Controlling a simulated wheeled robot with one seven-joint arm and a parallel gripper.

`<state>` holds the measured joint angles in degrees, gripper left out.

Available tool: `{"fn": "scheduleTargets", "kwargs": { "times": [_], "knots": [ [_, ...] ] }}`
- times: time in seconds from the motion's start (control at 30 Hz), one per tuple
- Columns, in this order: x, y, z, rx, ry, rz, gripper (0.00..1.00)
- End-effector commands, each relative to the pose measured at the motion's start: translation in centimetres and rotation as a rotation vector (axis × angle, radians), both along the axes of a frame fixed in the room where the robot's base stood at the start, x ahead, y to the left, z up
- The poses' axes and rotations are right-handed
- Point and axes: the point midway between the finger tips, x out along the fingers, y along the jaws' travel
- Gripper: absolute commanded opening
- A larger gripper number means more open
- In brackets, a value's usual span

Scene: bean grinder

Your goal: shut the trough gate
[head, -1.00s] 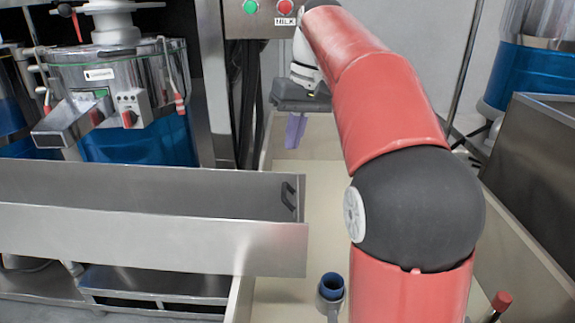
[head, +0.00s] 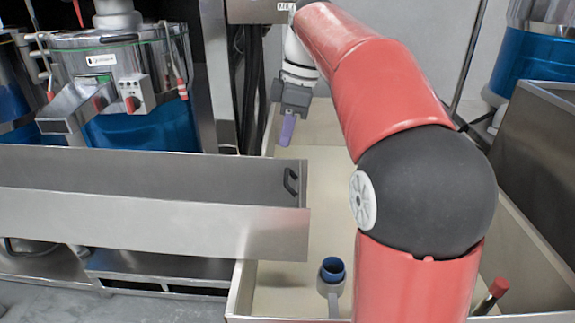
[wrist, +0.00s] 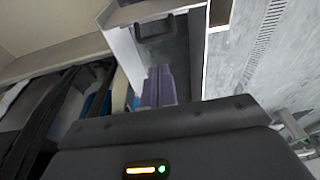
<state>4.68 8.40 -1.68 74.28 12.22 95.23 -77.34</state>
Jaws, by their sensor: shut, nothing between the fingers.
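A long steel trough (head: 130,218) runs from the left edge to mid-picture in the head view. A black handle (head: 291,182) is at its right end; the gate's position is hard to make out there. My gripper (head: 286,132), with purple fingers, is above and behind the handle, apart from it, pointing down. In the wrist view the shut, empty fingers (wrist: 161,84) point toward the black handle (wrist: 155,30) and the trough end (wrist: 122,38).
A cream-walled bin (head: 330,170) lies under my arm, right of the trough. A blue-rimmed grey cup-like part (head: 332,272) is at its front. A steel and blue machine (head: 120,90) stands behind the trough. A steel box (head: 540,150) is at the right.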

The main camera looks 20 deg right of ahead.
Motion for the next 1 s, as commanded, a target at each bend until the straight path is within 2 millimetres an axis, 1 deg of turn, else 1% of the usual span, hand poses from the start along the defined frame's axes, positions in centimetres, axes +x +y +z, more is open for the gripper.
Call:
{"fn": "scheduleTargets", "kwargs": {
  "times": [0.03, 0.1, 0.2, 0.3, 0.4, 0.5, 0.87, 1.0],
  "knots": [
    [-0.1, 0.3, -1.3, 0.000, 0.003, 0.001, 0.00],
    [0.1, 0.5, -2.7, 0.001, 0.002, 0.000, 0.00],
    [0.0, 0.4, -4.4, -0.001, 0.002, -0.002, 0.00],
    [-0.1, 0.2, -5.6, 0.000, 0.000, -0.002, 0.00],
    [-0.1, 0.0, -6.4, 0.000, 0.000, -0.002, 0.00],
    [-0.1, -0.1, -6.7, -0.001, -0.002, -0.001, 0.00],
    [-0.2, -0.1, -7.0, 0.000, -0.001, -0.001, 0.00],
    [-0.2, -0.1, -8.8, 0.000, 0.000, -0.001, 0.00]
  ]
}}
